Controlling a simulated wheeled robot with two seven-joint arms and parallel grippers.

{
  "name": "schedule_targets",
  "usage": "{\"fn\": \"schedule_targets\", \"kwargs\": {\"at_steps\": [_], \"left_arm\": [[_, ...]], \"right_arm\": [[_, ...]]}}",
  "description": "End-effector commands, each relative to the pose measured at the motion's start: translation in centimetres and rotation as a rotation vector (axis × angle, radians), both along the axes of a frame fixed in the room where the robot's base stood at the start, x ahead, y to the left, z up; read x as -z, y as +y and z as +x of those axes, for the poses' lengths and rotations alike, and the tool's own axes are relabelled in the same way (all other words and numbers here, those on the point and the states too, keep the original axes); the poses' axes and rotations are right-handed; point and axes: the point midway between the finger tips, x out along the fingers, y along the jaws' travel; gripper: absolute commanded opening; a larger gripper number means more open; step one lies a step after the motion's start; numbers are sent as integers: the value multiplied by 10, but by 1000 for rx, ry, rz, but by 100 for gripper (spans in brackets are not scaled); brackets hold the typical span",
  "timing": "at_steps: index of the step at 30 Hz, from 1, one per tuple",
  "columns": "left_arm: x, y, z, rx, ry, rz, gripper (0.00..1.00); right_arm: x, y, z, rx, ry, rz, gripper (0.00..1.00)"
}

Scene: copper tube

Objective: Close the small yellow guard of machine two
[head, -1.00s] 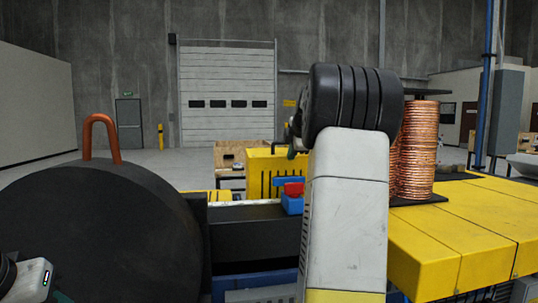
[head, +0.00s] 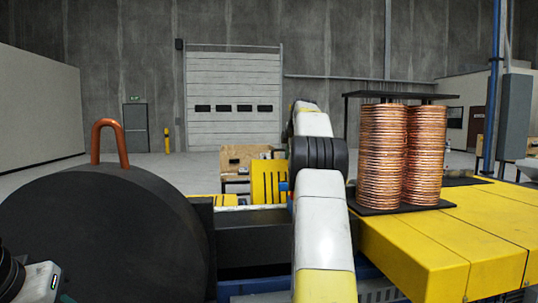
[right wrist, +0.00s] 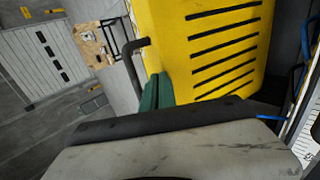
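The small yellow guard (head: 269,183) is a slotted yellow panel beyond the dark machine bed in the head view. In the right wrist view the slotted yellow panel (right wrist: 228,50) fills the upper middle, with a dark bent handle (right wrist: 134,62) at its left edge. My right gripper (right wrist: 158,92) shows as dark green fingers close together beside the panel and handle; nothing is seen between them. In the head view my right arm hides this gripper. My left gripper is not in view; only part of my left arm shows at the lower left.
A large black disc-shaped housing (head: 100,230) with a copper tube loop (head: 108,140) stands at left. Copper coil stacks (head: 402,155) stand on the yellow table (head: 450,230) at right. A wooden crate (head: 245,155) is behind the guard.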

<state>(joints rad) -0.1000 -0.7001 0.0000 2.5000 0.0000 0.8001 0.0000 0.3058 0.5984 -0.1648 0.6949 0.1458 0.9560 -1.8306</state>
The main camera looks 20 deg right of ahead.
Motion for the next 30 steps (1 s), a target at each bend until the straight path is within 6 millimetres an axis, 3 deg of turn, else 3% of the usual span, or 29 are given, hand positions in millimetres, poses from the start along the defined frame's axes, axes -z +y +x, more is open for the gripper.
{"fn": "schedule_targets", "kwargs": {"at_steps": [12,30], "left_arm": [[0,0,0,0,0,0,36],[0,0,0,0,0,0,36]], "right_arm": [[6,-5,22,0,-1,0,0],[6,-5,23,-1,-1,0,0]]}}
